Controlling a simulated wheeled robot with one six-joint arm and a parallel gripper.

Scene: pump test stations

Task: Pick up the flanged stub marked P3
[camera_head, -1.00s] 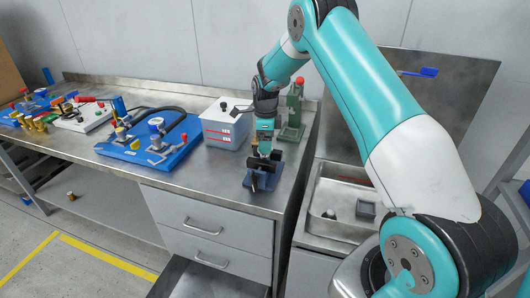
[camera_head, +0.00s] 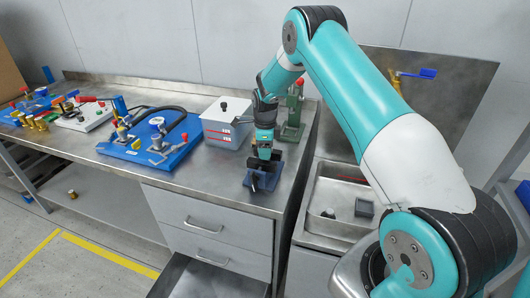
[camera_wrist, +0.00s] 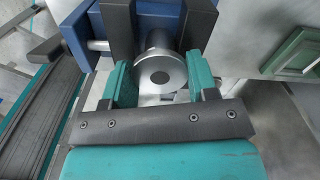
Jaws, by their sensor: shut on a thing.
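No P3 mark is readable. Beyond the stub are the dark jaws and blue body of a small vise (camera_wrist: 82,28); the stub appears to sit between those jaws. In the head view the blue vise (camera_head: 262,180) stands near the bench's front right edge, with my gripper (camera_head: 262,155) directly over it, hiding the stub.
A white box with red marks (camera_head: 227,128) and a green stand (camera_head: 293,115) are close behind the gripper. A blue pump board (camera_head: 150,150) with a hose lies left. A sink (camera_head: 335,215) is at the right. The bench left of the vise is clear.

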